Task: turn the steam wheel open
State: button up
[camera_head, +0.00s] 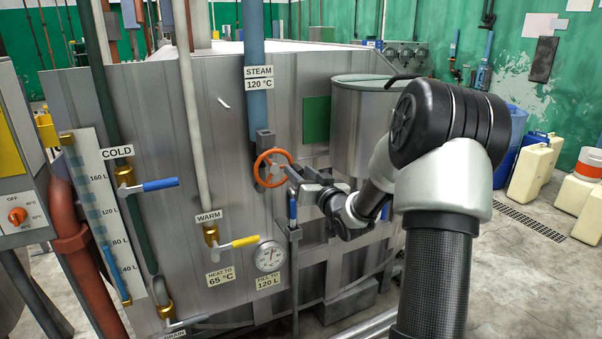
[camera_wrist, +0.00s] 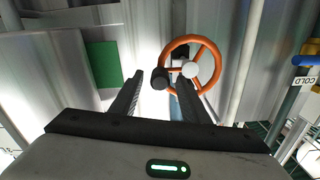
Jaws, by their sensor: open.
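The steam wheel (camera_head: 273,167) is an orange ring with a pale hub on the blue steam pipe (camera_head: 254,60), below the STEAM 120 °C label. It also shows in the wrist view, where the orange wheel (camera_wrist: 216,68) has a dark knob (camera_wrist: 159,79) at the left of its rim. My gripper (camera_head: 291,173) is just to the right of the wheel in the head view. In the wrist view my gripper (camera_wrist: 165,82) has its two dark fingers apart, with the knob between their tips in the picture. I cannot tell whether the fingers touch the wheel.
The cold valve's blue handle (camera_head: 160,184) and the warm valve's yellow handle (camera_head: 245,241) are on the vat wall to the left. A round gauge (camera_head: 269,256) is below the wheel. A grey metal drum (camera_head: 362,125) stands behind my arm. Containers (camera_head: 531,172) stand at right.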

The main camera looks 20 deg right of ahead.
aim_at(276, 151)
grip_shut()
jog(key=shift+b, duration=0.4)
jog(key=n+b, duration=0.1)
jog(key=b, duration=0.1)
jog(key=r+n+b, duration=0.1)
jog(key=n, duration=0.1)
jog(key=shift+a+b, duration=0.15)
jog(key=shift+b, duration=0.25)
jog(key=r+n+b, duration=0.1)
jog(key=n+b, duration=0.1)
jog(key=a+n+b, duration=0.1)
jog(key=n+b, duration=0.1)
jog(key=b, duration=0.1)
jog(key=shift+r, duration=0.4)
jog(key=n+b, duration=0.2)
jog(key=a+r+n+b, duration=0.1)
jog(key=n+b, duration=0.1)
jog(key=a+n+b, duration=0.1)
jog(key=b, duration=0.1)
jog(key=shift+r+n, duration=0.3)
jog(key=shift+n, duration=0.1)
jog(key=shift+a+r+n+b, duration=0.2)
jog(key=shift+a+n+b, duration=0.2)
jog(key=shift+n+b, duration=0.35)
jog(key=shift+a+r+n+b, duration=0.15)
jog(key=shift+a+n+b, duration=0.2)
jog(key=shift+n+b, duration=0.4)
